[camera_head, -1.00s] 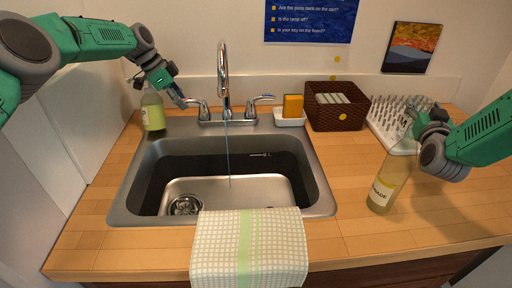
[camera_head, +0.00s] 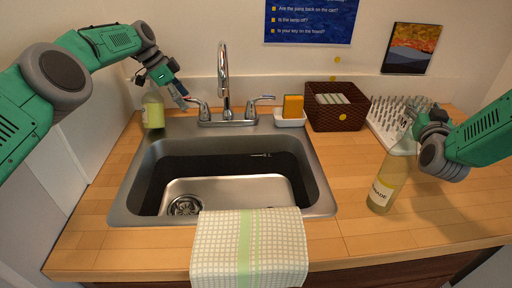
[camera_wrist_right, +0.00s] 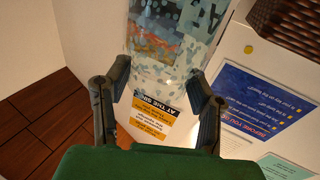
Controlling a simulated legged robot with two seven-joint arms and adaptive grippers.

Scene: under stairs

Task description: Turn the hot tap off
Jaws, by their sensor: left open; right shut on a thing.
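The chrome faucet (camera_head: 223,85) stands behind the sink, with a left handle (camera_head: 201,108) and a right handle (camera_head: 262,99). No water stream shows below the spout. I cannot read any hot or cold mark. My left gripper (camera_head: 184,102) is open just left of the left handle, its tips close to it; contact is unclear. My right gripper (camera_head: 410,128) is at the right, shut on a clear speckled container (camera_wrist_right: 170,50) with dark lettering. The container fills the space between the fingers in the right wrist view.
A yellow bottle (camera_head: 386,188) stands on the counter below my right gripper. A sponge dish (camera_head: 290,121), a brown basket (camera_head: 338,118) and a peg rack (camera_head: 379,131) line the back. A towel (camera_head: 249,250) hangs over the front edge.

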